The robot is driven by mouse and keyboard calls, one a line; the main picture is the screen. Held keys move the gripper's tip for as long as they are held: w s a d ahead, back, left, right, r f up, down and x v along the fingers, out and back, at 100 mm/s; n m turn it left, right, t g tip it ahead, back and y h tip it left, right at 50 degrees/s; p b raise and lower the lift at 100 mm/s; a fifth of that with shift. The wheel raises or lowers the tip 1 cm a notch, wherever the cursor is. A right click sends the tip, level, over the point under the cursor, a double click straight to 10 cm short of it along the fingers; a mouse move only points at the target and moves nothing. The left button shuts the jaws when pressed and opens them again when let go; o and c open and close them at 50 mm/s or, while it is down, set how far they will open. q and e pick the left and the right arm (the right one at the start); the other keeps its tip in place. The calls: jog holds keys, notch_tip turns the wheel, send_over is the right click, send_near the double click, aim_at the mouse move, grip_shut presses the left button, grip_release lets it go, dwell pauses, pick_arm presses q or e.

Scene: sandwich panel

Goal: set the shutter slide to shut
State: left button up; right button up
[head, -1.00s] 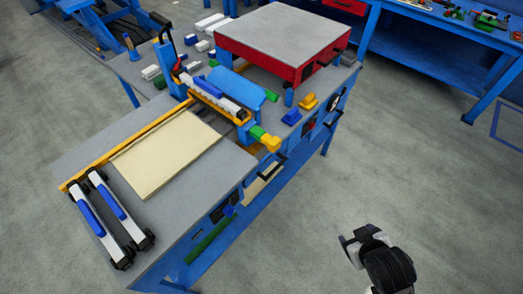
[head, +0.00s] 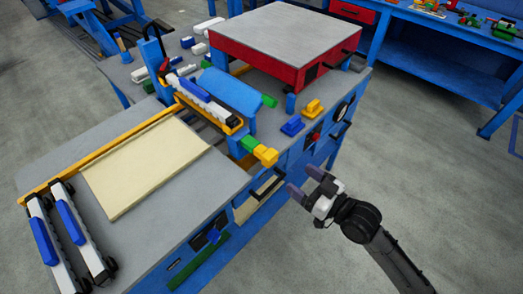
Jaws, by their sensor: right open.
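The blue bench has controls along its front side panel. I cannot tell for sure which of them is the shutter slide. A dark plate with a blue knob (head: 213,236) sits low on the panel, with a green strip (head: 200,262) below it. A black bar handle (head: 268,184) is further right, by a pale opening. My right gripper (head: 303,182) is open and empty, off the bench's front side, its dark fingers pointing toward the panel near the handle and apparently touching nothing. My left gripper is not in view.
A cream panel (head: 145,165) lies on the grey bench top, with two white-and-blue clamps (head: 75,235) at left. A yellow-and-green block (head: 262,152) juts over the front edge. A red-sided box (head: 270,60) stands behind. A round dial (head: 341,111) is at right. Floor at right is clear.

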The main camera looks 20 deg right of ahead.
aim_at(266, 152)
jog(key=b+x, duration=0.2)
jog(key=x, duration=0.9)
jog(key=shift+w, duration=0.45)
jog(key=shift+x, duration=0.95)
jog(key=shift+r, duration=0.1)
jog(key=shift+c, duration=0.4)
